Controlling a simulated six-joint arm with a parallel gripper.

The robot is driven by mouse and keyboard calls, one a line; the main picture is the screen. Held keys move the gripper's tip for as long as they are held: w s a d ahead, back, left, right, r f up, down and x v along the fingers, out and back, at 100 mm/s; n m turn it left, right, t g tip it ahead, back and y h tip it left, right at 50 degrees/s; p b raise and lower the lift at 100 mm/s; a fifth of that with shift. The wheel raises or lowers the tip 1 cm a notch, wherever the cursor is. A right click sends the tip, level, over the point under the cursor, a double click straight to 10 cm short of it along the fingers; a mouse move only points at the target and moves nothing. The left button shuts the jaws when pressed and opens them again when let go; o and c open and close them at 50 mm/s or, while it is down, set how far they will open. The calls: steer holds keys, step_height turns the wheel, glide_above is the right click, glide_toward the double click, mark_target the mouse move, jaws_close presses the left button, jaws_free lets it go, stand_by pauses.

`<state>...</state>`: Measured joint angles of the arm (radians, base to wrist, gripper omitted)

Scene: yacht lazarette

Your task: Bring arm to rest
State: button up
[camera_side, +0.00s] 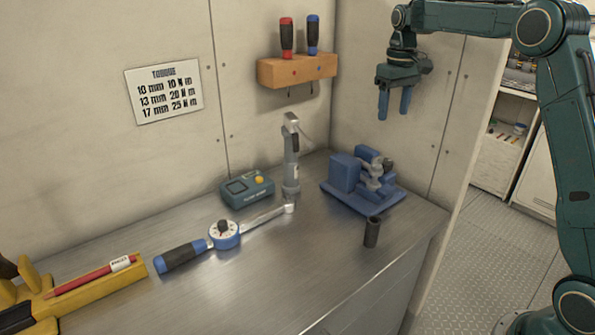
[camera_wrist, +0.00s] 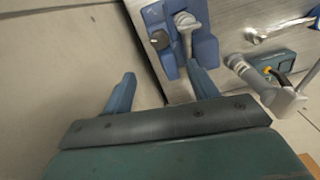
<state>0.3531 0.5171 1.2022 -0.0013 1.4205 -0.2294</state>
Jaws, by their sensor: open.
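My gripper (camera_side: 394,104) hangs in the air high above the right end of the metal bench, its two blue fingers pointing down. It is open and empty. In the wrist view the two fingers (camera_wrist: 161,89) stand wide apart with nothing between them. The blue fixture (camera_side: 362,184) with a grey metal part on it lies below my gripper, apart from it. The fixture also shows at the top of the wrist view (camera_wrist: 171,62).
On the bench (camera_side: 300,262) are a torque wrench (camera_side: 226,236), a teal box (camera_side: 246,188), a grey upright tool (camera_side: 291,162), a dark socket (camera_side: 372,232) and a yellow holder (camera_side: 78,290). A wooden rack (camera_side: 297,70) holds two screwdrivers on the wall. A torque sign (camera_side: 164,91) hangs left.

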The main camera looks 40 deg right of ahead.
steer(key=shift+a+r, duration=0.1)
steer(key=s+a+r+t, duration=0.1)
steer(key=s+a+r, duration=0.2)
steer(key=s+a, duration=0.35)
steer(key=s+a+r+t, duration=0.25)
steer(key=s+a, duration=0.25)
steer(key=s, duration=0.3)
steer(key=s+a+f+t, duration=0.1)
steer(key=s+a+f, duration=0.2)
steer(key=s, duration=0.5)
steer(key=s+a+f+n+t, duration=0.1)
steer(key=s+a+f, duration=0.2)
steer(key=s, duration=0.5)
steer(key=shift+s+a, duration=0.15)
steer(key=shift+s, duration=0.15)
